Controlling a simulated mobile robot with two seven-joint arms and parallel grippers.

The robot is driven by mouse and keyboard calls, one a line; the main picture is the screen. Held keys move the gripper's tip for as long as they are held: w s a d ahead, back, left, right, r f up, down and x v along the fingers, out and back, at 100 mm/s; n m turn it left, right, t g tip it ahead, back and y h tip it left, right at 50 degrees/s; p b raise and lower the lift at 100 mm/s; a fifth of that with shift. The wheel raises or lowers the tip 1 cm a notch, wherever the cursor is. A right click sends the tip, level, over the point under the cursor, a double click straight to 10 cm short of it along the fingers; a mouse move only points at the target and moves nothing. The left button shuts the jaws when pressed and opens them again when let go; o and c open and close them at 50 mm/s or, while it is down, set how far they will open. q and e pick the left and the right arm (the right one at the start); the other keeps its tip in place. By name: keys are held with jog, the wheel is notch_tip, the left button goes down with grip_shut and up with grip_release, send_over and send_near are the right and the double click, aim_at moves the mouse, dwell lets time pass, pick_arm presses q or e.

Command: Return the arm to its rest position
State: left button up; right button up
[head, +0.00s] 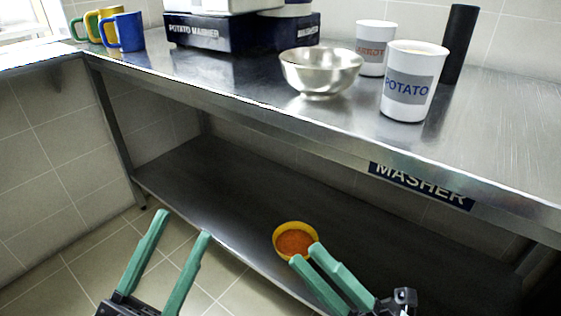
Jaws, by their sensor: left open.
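My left gripper (182,225) is at the lower left, in front of the steel table. Its two green fingers are wide apart with nothing between them. My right gripper (305,253) is at the lower middle, and its fingers look close together from this angle. Its fingertips overlap the lower right edge of a yellow bowl (281,229) of orange-brown contents in the picture. The bowl stands on the lower shelf; whether the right fingers touch it cannot be told.
The steel table (240,95) holds a metal bowl (320,72), a POTATO cup (408,103), a CARROT cup (372,62), a black cylinder (459,40), a POTATO MASHER box (240,36) and mugs (126,35). The lower shelf (215,190) is bare at left. A MASHER label (420,186) is on the front.

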jog(key=d+r+m+t+h+p, duration=0.1)
jog(key=d+r+m+t+h, duration=0.6)
jog(key=m, duration=0.9)
pick_arm(q)
jog(key=w+a+f+n+g+y+p, duration=0.25)
jog(key=w+n+y+p, duration=0.55)
jog(key=p, duration=1)
pick_arm(e)
jog(key=w+d+f+m+g+h, duration=0.2)
jog(key=w+f+m+g+h, duration=0.1)
jog(key=w+m+h, duration=0.3)
pick_arm(q)
jog(key=s+a+f+n+g+y+p, duration=0.2)
jog(key=s+g+p, duration=0.7)
jog(key=p, duration=1)
notch_tip(320, 180, down, 3)
jog(key=s+a+y, duration=0.1)
jog(key=y, duration=0.1)
jog(key=shift+f+y, duration=0.2)
jog(key=shift+y, duration=0.2)
pick_arm(e)
jog(key=s+d+f+m+g+h, duration=0.2)
jog(key=s+d+f+g+h, duration=0.1)
jog(key=s+f+g, duration=0.3)
jog(key=s+g+h, duration=0.1)
jog(key=s+g, duration=0.1)
jog(key=s, duration=0.1)
jog(key=shift+f+m+g+h, duration=0.15)
jog(key=shift+m+g+h, duration=0.15)
jog(key=shift+g, duration=0.1)
